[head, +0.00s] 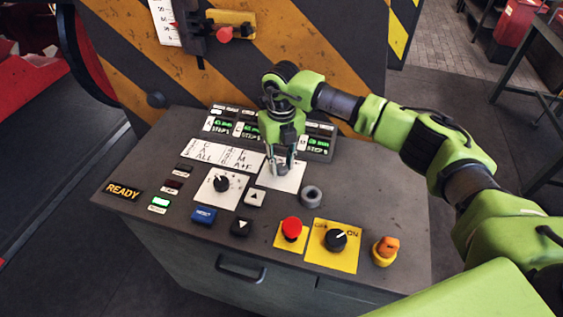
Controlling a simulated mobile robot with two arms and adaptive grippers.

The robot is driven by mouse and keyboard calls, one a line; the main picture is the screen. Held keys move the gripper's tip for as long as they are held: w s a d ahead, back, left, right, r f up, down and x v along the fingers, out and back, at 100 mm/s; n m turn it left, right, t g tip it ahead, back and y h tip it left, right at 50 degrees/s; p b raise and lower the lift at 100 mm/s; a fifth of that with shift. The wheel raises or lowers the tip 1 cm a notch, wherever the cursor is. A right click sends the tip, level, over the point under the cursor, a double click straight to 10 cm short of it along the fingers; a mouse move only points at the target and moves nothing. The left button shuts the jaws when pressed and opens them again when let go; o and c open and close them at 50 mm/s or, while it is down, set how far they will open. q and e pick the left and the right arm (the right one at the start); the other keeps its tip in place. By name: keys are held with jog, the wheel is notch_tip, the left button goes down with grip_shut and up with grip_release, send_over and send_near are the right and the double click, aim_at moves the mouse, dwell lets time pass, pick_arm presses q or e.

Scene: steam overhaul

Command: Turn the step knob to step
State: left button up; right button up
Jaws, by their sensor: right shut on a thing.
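My right gripper (281,168) reaches down from the upper right onto a white label plate (291,183) on the sloping console top. Its fingers are closed on the step knob at that plate. The knob is hidden by the fingers, so its pointer and setting cannot be read. The plate's markings are mostly covered as well. My left gripper is out of view.
Another black knob (222,183) is on a white plate to the left. Nearby are up (255,198) and down (241,227) buttons, a grey ring (312,196), a red mushroom button (291,228), a yellow-plated switch (336,240) and an orange knob (386,248). Green displays (222,126) stand behind.

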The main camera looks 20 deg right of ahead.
aim_at(282, 166)
jog(key=o, duration=1.1)
jog(key=shift+r, duration=0.15)
notch_tip(282, 166, up, 12)
